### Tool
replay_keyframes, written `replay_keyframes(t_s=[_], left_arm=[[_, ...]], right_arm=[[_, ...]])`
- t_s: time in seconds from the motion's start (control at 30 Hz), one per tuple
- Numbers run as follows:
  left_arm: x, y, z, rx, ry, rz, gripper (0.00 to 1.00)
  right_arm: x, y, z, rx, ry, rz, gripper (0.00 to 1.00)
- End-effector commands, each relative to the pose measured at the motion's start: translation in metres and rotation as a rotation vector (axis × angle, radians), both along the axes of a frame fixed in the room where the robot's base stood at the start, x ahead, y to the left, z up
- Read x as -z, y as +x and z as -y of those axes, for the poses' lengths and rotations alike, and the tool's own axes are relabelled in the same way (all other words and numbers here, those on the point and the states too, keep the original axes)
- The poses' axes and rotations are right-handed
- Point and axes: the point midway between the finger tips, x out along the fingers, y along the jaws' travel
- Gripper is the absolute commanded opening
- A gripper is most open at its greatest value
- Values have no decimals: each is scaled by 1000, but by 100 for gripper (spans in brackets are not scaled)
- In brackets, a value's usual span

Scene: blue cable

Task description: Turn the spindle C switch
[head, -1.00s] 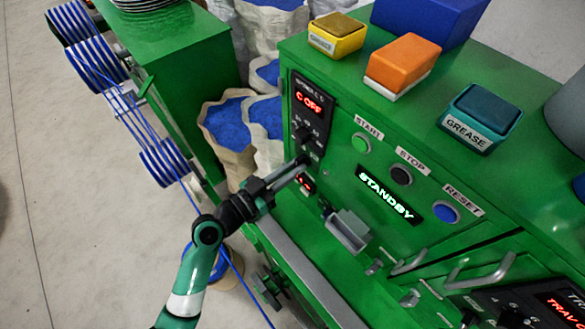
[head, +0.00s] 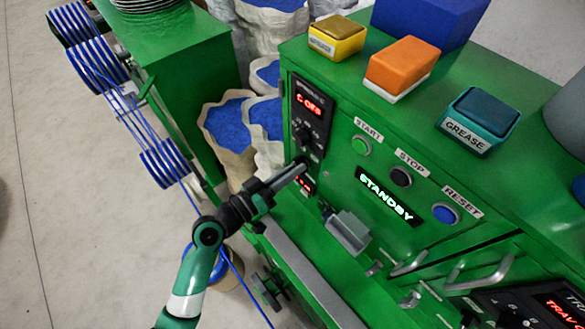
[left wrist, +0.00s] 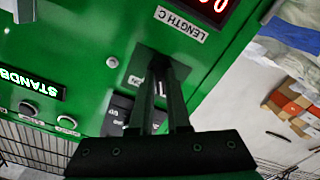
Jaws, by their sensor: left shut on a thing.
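The spindle C panel (head: 309,118) is a black strip on the left of the green machine's front. Its red display (head: 310,104) is lit, but I cannot read it surely. My left gripper (head: 303,166) reaches the lower part of this panel from the lower left. In the left wrist view its two fingers (left wrist: 161,80) close around a small dark switch (left wrist: 157,62) on the green face. The fingers hide most of the switch. A LENGTH C label (left wrist: 180,20) and a red display (left wrist: 214,6) are beside it. My right gripper is not in view.
START (head: 361,144), STOP (head: 401,177) and RESET (head: 446,213) buttons are to the right, with a STANDBY sign (head: 390,197) below. A grey metal block (head: 348,230) sticks out below the panel. Sacks of blue pellets (head: 228,125) stand at the left.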

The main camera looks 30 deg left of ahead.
Motion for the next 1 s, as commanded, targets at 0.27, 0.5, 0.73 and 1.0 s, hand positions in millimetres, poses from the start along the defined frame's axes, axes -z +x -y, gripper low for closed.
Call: replay_keyframes(t_s=[0.27,0.5,0.73,1.0], left_arm=[[0,0,0,-1,0,1,26],[0,0,0,-1,1,1,45],[0,0,0,0,1,0,45],[2,-27,-13,-4,1,1,45]], right_arm=[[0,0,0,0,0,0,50],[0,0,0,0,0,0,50],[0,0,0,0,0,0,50],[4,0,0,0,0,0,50]])
